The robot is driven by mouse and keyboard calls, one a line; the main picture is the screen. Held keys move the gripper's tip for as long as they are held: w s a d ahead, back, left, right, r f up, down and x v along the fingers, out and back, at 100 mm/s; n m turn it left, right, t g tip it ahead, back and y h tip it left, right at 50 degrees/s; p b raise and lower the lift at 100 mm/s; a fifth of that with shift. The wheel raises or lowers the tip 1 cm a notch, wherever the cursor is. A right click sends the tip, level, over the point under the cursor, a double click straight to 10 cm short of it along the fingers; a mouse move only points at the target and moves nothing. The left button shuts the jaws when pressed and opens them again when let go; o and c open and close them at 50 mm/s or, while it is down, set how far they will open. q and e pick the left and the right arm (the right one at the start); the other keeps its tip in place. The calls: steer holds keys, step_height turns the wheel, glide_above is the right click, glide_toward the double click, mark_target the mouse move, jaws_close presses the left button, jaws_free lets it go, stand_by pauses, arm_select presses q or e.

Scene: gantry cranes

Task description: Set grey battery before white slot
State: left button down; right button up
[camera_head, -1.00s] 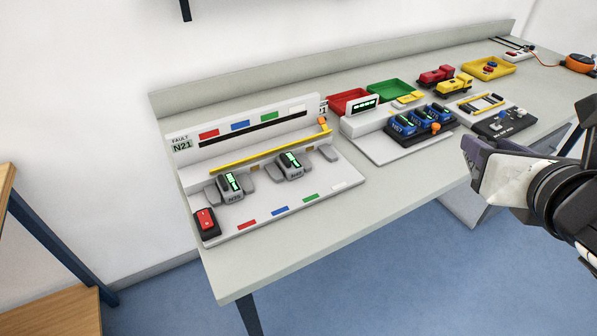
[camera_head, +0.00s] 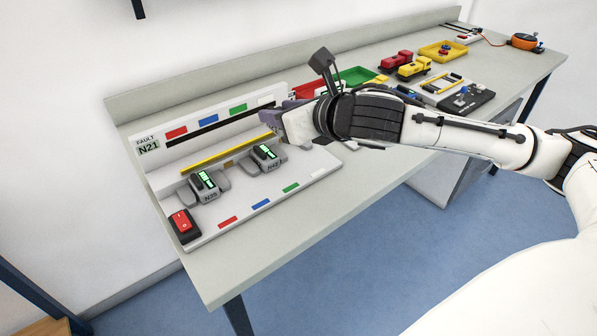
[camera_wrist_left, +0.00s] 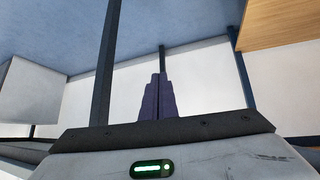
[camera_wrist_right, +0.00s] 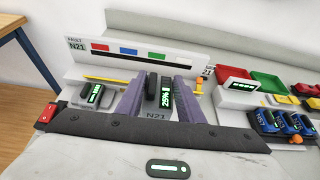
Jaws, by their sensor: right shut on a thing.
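My right gripper (camera_head: 285,122) is over the right part of the white charging board (camera_head: 215,228). In the right wrist view, its purple fingers (camera_wrist_right: 158,88) are shut on a grey battery (camera_wrist_right: 156,113) marked N21, whose display reads 25%. The head view hides this battery behind the hand. The white mark (camera_wrist_right: 185,56) is last in the upper row, right of red, blue and green. Two other grey batteries, N35 (camera_head: 207,186) and N42 (camera_head: 267,157), sit on the board. My left gripper (camera_wrist_left: 157,100) is shut and empty, away from the table.
A red switch (camera_head: 184,225) stands at the board's front left corner. To the right are blue batteries (camera_wrist_right: 272,121) on a charger, a red tray (camera_wrist_right: 234,78), a green tray (camera_wrist_right: 268,82) and toy trucks (camera_head: 408,64). The table's front strip is clear.

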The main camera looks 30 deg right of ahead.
steer(key=d+f+b, duration=0.1)
steer(key=d+f, duration=0.1)
steer(key=f, duration=0.1)
steer(key=w+d+f+b, duration=0.1)
steer(key=d+f, duration=0.1)
steer(key=d+f+b, duration=0.1)
steer(key=d+f, duration=0.2)
steer(key=shift+w+d+f+b, duration=0.1)
steer(key=shift+w+f+b, duration=0.2)
steer(key=shift+w+f, duration=0.1)
steer(key=shift+f, duration=0.25)
step_height(320, 180, down, 3)
steer(key=shift+f+y+b, duration=0.15)
steer(key=shift+y+b, duration=0.15)
steer(key=shift+b, duration=0.4)
steer(key=shift+f, duration=0.25)
